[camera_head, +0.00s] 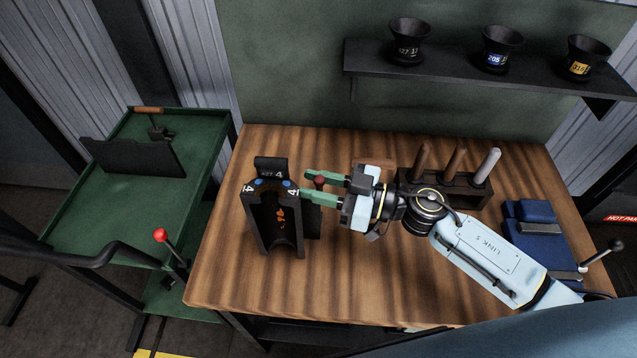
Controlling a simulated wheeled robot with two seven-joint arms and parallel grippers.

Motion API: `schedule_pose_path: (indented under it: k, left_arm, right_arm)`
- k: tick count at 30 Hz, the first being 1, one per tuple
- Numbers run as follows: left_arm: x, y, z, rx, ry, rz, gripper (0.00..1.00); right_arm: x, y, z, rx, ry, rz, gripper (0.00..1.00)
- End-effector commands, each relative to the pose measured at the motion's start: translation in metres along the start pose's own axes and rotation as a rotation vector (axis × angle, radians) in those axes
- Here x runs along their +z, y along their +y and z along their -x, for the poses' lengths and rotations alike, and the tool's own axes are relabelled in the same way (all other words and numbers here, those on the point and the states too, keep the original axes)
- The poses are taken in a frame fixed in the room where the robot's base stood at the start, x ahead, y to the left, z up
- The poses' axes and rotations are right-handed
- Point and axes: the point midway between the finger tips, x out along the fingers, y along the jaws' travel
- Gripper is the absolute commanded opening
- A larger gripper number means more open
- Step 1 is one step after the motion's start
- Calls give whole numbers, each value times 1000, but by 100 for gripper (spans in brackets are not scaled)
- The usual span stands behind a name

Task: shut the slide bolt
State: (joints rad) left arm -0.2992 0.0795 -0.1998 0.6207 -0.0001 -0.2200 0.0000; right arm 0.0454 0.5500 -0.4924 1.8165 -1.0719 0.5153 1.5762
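The dark mould (257,222) stands upright on the wooden table, with number 4 labels and blue dots on its top. An orange mark shows inside its open front. A small dark red knob (320,181), which looks like the slide bolt's handle, is at the mould's right side. My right gripper (306,184) comes in from the right with its two green fingers apart, one on the far side and one on the near side of the knob. I cannot tell whether either finger touches it. The bolt's bar is mostly hidden by the fingers. My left gripper is not in view.
A rack (470,190) with several upright handles stands behind my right arm. A shelf (440,68) above holds three dark cups. A green cart (75,215) is at left. The table's front left is clear.

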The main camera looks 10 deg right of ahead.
Motion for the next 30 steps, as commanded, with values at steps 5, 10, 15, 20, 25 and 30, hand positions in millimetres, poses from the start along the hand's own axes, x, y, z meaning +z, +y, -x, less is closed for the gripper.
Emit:
schedule_pose_path:
  k: [5, 10, 15, 20, 25, 30]
  left_arm:
    - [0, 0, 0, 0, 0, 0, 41]
    - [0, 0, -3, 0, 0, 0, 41]
    - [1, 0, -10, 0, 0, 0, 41]
    - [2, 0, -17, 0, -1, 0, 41]
    - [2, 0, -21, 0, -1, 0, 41]
    - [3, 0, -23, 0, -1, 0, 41]
  right_arm:
    - [1, 0, 1, 0, -3, 0, 28]
    - [3, 0, 15, 2, -6, 0, 28]
    - [5, 0, 51, 1, -8, -2, 28]
    - [4, -1, 88, -1, -7, -2, 28]
    - [2, -1, 116, -1, -4, -2, 28]
    - [1, 0, 130, -1, -1, -1, 28]
